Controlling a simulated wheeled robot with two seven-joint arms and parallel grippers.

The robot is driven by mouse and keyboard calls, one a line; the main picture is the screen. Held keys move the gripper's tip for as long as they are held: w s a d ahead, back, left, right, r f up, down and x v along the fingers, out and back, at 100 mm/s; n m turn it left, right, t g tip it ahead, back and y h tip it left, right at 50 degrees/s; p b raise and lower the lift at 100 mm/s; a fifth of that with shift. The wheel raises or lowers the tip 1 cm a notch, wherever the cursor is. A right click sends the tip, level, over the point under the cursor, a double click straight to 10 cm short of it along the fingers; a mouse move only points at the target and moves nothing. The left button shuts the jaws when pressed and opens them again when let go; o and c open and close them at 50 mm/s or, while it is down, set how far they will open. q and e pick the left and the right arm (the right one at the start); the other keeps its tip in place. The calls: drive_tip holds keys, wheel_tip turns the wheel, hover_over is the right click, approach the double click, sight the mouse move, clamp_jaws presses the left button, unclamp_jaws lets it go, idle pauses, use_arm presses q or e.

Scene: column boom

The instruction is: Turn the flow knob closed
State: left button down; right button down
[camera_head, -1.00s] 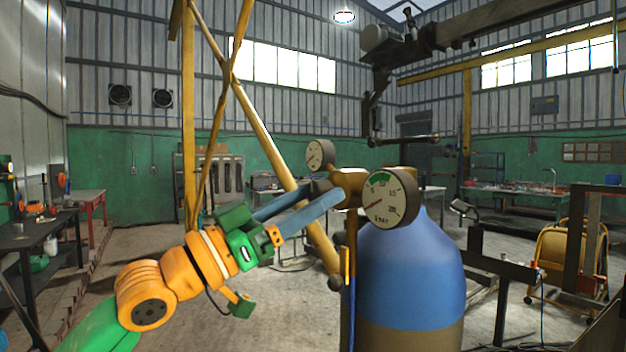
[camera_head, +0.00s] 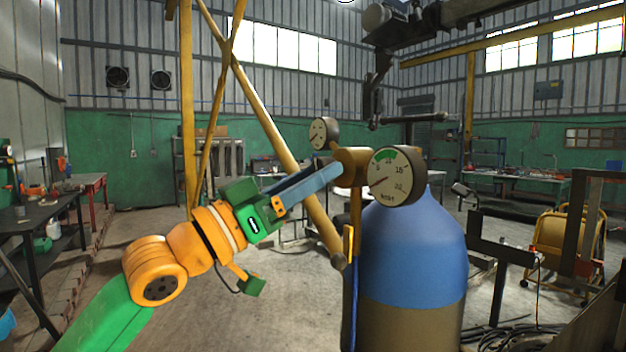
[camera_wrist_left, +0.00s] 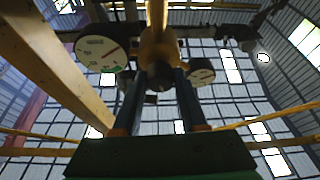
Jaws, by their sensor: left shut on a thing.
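The flow knob (camera_wrist_left: 159,76) is a dark round piece at the front of the brass regulator (camera_wrist_left: 158,45) in the left wrist view. The fingers of my left gripper (camera_wrist_left: 160,84) are shut on it, one blue finger on each side. In the head view my left gripper (camera_head: 328,168) reaches in from the left to the brass regulator (camera_head: 352,166), and its fingers mostly hide the knob. The regulator carries a large gauge (camera_head: 397,177) and a smaller gauge (camera_head: 323,133). My right gripper is not in view.
A blue-topped gas cylinder (camera_head: 410,245) stands below the regulator. A yellow diagonal post (camera_head: 265,125) passes close behind my left gripper. A dark workbench (camera_head: 40,222) stands at the left. The floor (camera_head: 245,315) between is clear.

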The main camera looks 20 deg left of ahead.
use_arm(q)
drive_tip(key=n+y, duration=0.2)
drive_tip(key=n, duration=0.4)
drive_tip(key=n+y, duration=0.3)
drive_tip(key=n, duration=0.3)
drive_tip(key=n+y, duration=0.3)
drive_tip(key=n, duration=0.4)
drive_tip(key=shift+s+d+r, duration=0.25)
drive_tip(key=shift+d+r, duration=0.05)
drive_tip(key=shift+r, duration=0.05)
drive_tip(key=shift+n, duration=0.3)
drive_tip(key=shift+c, duration=2.2)
unclamp_jaws()
drive_tip(key=shift+w, duration=0.1)
